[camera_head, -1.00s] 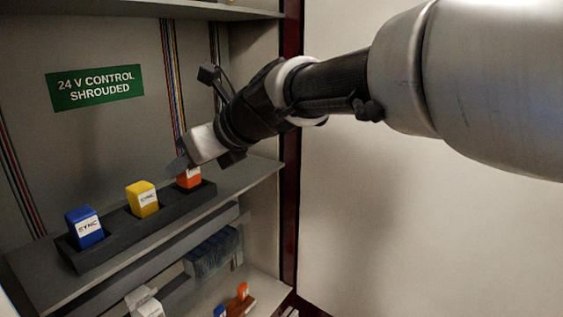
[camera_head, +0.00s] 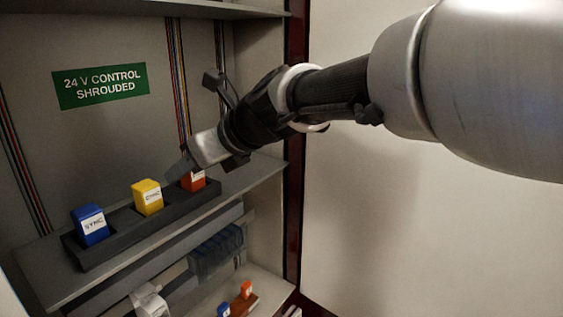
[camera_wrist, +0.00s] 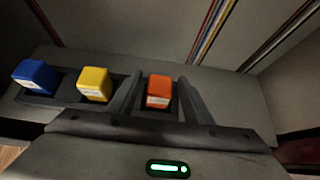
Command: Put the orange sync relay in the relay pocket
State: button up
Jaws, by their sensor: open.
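The orange sync relay (camera_head: 193,182) is a small orange block with a white label, upright at the right end of a dark rack (camera_head: 110,248) on the shelf. A yellow relay (camera_head: 147,197) and a blue relay (camera_head: 90,225) sit in the same rack to its left. My gripper (camera_head: 184,165) is at the orange relay and partly covers it in the head view. In the wrist view my open gripper (camera_wrist: 158,82) has one finger on each side of the orange relay (camera_wrist: 158,92), with gaps visible. I cannot identify the relay pocket.
A green sign (camera_head: 100,86) is on the cabinet's back wall. On the lower level are a blue-grey ribbed block (camera_head: 217,250), a white part (camera_head: 150,301), and small orange (camera_head: 246,289) and blue (camera_head: 223,311) pieces. The dark red cabinet edge (camera_head: 294,200) stands to the right.

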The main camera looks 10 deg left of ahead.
jog(key=v, duration=1.2)
jog(key=s+d+f+n+h, duration=0.3)
jog(key=d+f+n, duration=0.3)
jog(key=d, duration=0.3)
jog(key=s+d+f+n+h, duration=0.3)
jog(key=s+d+f+n, duration=0.2)
jog(key=d+f+n, duration=0.2)
jog(key=s+d+f+n+h, duration=0.4)
jog(key=d+f+n, duration=0.3)
jog(key=d+n, duration=0.3)
jog(key=s+d, duration=0.1)
jog(key=d, duration=0.1)
jog(key=shift+d+t+b, duration=0.3)
jog(key=shift+b, duration=0.05)
jog(key=shift+r, duration=0.1)
jog(key=c, duration=0.4)
